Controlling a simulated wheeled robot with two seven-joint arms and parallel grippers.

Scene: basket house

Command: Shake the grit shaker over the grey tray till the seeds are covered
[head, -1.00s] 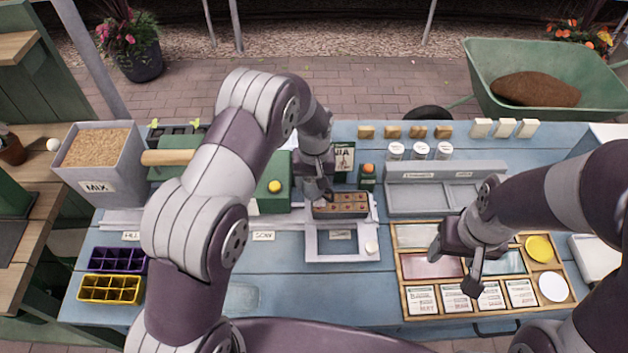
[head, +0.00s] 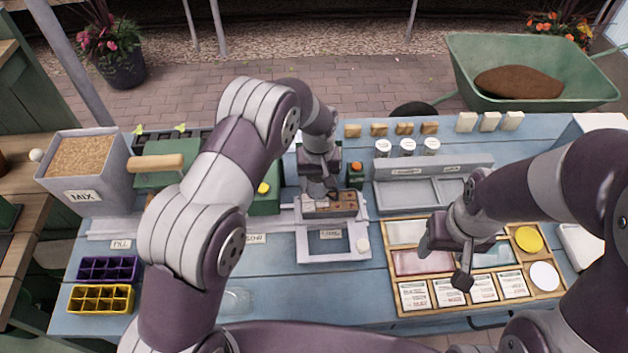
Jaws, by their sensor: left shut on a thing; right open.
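My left gripper (head: 324,191) is over a brown celled tray (head: 348,210) with several small cells. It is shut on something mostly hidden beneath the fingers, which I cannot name. The brown tray rests at the back of a pale grey frame (head: 304,245). A grey two-part tray (head: 392,208) stands to the right. I cannot pick out the grit shaker for sure; three white-lidded jars (head: 409,145) stand behind the grey tray. Seeds are too small to make out. My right gripper (head: 447,262) is open and empty above the wooden divided box.
The wooden box (head: 380,240) holds seed packets and yellow and white discs. A MIX bin (head: 82,180) stands far left, with purple (head: 109,269) and yellow (head: 100,298) cell trays in front. An orange-topped container (head: 356,174) stands near the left gripper.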

